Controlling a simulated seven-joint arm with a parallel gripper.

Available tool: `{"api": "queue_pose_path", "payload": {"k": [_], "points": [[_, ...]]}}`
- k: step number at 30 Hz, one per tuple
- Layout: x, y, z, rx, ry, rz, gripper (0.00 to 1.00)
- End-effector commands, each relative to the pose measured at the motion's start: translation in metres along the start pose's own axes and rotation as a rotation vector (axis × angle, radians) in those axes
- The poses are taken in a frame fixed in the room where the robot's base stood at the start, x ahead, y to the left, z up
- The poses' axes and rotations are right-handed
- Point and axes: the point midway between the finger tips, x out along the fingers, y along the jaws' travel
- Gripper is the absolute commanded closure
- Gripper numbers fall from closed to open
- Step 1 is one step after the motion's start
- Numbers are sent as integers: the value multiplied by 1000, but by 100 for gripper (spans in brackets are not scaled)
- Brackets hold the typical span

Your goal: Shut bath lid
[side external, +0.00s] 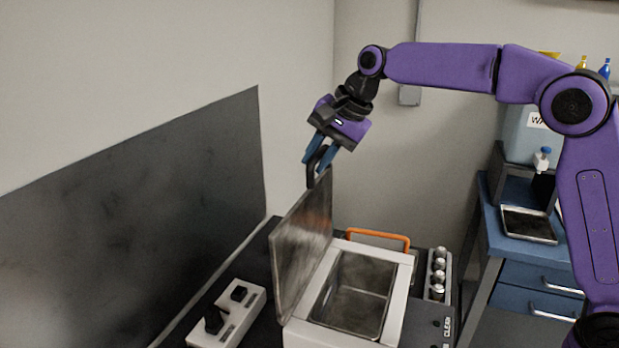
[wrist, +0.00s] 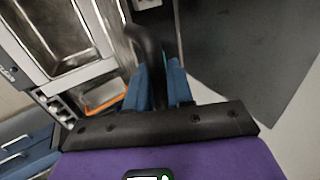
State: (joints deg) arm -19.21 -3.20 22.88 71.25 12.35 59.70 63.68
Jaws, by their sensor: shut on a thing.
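The bath (side external: 400,300) is a white box with an open metal basin, and it also shows at the upper left of the wrist view (wrist: 52,88). Its grey metal lid (side external: 303,245) stands raised, close to upright, along the basin's left side. A black loop handle (side external: 311,177) sits at the lid's top edge; in the wrist view the handle (wrist: 143,42) reaches between the blue fingers. My gripper (side external: 319,160) is shut on this handle, above the lid. In the wrist view the fingers (wrist: 160,76) hide part of the handle.
An orange bar (side external: 378,234) stands behind the bath. A row of small vials (side external: 439,272) is at its right. A white control box (side external: 228,315) lies left of the lid, by a dark wall panel (side external: 130,220). A blue cabinet (side external: 530,285) stands at the right.

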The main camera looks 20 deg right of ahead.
Motion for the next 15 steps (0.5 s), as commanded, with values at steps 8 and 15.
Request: {"api": "queue_pose_path", "payload": {"k": [8,15], "points": [[-8,15,0,-2,1,0,93],[-14,27,0,-1,1,0,93]]}}
